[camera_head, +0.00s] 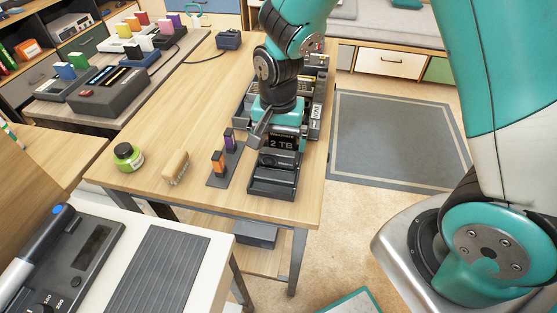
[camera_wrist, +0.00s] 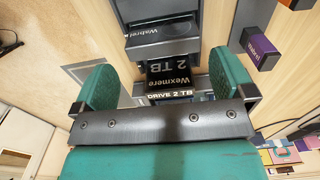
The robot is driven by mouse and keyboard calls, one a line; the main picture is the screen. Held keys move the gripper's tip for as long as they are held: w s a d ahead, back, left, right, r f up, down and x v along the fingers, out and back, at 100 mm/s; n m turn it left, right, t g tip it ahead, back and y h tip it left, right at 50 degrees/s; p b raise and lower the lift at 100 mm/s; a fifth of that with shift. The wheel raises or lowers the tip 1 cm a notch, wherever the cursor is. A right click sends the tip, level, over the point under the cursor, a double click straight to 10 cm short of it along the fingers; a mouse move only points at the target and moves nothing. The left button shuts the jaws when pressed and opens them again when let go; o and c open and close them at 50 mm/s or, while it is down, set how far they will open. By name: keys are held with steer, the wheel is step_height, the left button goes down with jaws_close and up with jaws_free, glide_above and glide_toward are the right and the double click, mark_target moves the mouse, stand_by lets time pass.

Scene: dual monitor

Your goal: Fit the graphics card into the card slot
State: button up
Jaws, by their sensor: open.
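My gripper (camera_head: 281,122) is over the right part of the wooden table, above a dark open device (camera_head: 273,187) with grey trays. In the wrist view my gripper (camera_wrist: 166,78) has its two teal fingers wide apart. A black drive labelled "2 TB" (camera_head: 284,144) sits in the device below it. The drive also shows between the fingers in the wrist view (camera_wrist: 169,71); I see no clear contact. I cannot pick out the graphics card or the card slot for certain; my wrist and gripper hide the device's middle.
A small rack with an orange block (camera_head: 218,161) and a purple block (camera_head: 229,139) stands left of the device. A black box (camera_head: 229,39) is at the back. The table's left middle is clear.

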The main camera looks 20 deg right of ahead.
mark_target(277, 152)
step_height(277, 152, down, 5)
steer(key=shift+w, duration=0.15)
steer(key=c, duration=0.7)
steer(key=shift+r, duration=0.1)
steer(key=shift+c, duration=0.2)
